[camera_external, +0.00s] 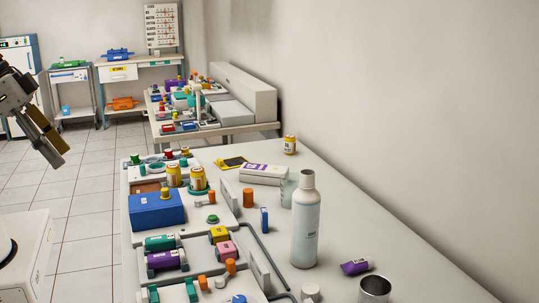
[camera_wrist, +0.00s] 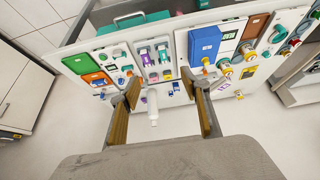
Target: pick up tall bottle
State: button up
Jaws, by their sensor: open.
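The tall bottle (camera_external: 305,225) is pale grey-white with a narrower neck and cap. My gripper (camera_external: 57,152) hangs at the upper left of the external view, off the table and far from the bottle. In the wrist view my gripper (camera_wrist: 163,88) has its two fingers wide apart with nothing between them.
Bare table lies right of the bottle.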

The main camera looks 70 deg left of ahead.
jog(key=shift+o, duration=0.7)
jog(key=shift+w, duration=0.1)
jog(key=w+d+r+t+h, duration=0.15)
jog(key=w+d, duration=0.25)
jog(key=w, duration=0.5)
jog(key=w+d+r+t+h, duration=0.1)
jog(key=w+d+r+t, duration=0.15)
jog(key=w, duration=0.75)
jog(key=n+t+y, duration=0.3)
jog(key=t+y, duration=0.2)
jog(key=t, duration=0.1)
send_over(301, 190)
jog(key=s+d, duration=0.1)
jog(key=s, duration=0.1)
notch_tip(301, 190, down, 9)
jog(key=f+y, duration=0.2)
jog(key=f, duration=0.1)
jog(key=w+f+n+t+y, duration=0.1)
jog(key=f, duration=0.1)
jog(key=shift+w, duration=0.1)
jog(key=shift+s+a+f+y, duration=0.15)
jog(key=shift+f+y, duration=0.1)
jog(key=shift+f, duration=0.15)
jog(key=shift+s+f+y, duration=0.1)
jog(key=shift+f+y, duration=0.1)
jog(key=shift+f, duration=0.2)
